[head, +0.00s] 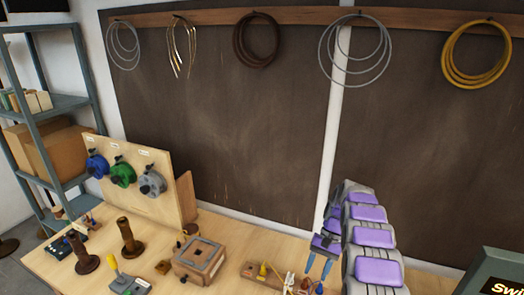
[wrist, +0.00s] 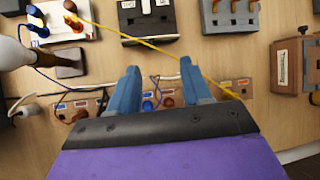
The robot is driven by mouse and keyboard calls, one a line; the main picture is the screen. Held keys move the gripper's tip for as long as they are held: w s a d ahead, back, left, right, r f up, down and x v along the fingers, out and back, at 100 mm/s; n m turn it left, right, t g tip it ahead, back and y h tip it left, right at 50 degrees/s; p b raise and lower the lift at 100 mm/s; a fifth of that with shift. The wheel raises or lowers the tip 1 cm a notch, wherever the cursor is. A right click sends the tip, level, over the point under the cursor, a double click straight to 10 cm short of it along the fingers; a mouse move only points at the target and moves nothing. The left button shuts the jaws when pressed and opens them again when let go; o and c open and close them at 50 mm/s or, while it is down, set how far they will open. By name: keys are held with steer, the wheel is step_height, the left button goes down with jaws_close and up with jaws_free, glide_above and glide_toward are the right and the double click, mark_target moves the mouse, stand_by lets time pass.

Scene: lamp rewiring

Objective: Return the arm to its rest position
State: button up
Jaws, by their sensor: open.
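My gripper (head: 320,264) is at the lower right in the head view, pointing down over the right part of the wooden table (head: 235,233). In the wrist view, the two blue fingers of my gripper (wrist: 158,75) are spread apart with nothing between them. Below them lies a wooden terminal strip (wrist: 93,104) with coloured knobs and labels. A yellow wire (wrist: 140,38) runs behind the fingers, from a white block at the upper left to the right end of the strip. The gap between the fingers and the strip is hard to tell.
A board with blue, green and grey spools (head: 122,174) stands at the table's left. Two brown posts (head: 130,238), a wooden box (head: 200,260) and small blocks stand in front. A shelf (head: 48,117) is at far left. Wire coils (head: 256,40) hang on the back wall.

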steer(key=s+a+r+n+t+h+b, duration=0.1)
steer(key=s+a+r+b, duration=0.1)
steer(key=s+r+b, duration=0.5)
steer(key=s+a+r+n+t+h+b, duration=0.1)
steer(key=s+a+r, duration=0.3)
steer(key=s, duration=0.7)
steer(key=s+d+f+h+b, duration=0.1)
steer(key=s+f+b, duration=0.2)
steer(key=s, duration=0.9)
steer(key=s+f+n+t+h+b, duration=0.1)
steer(key=s+f+b, duration=0.2)
steer(key=s, duration=0.9)
steer(key=shift+s+d+t, duration=0.3)
steer(key=shift+s+d, duration=0.05)
steer(key=shift+d, duration=0.1)
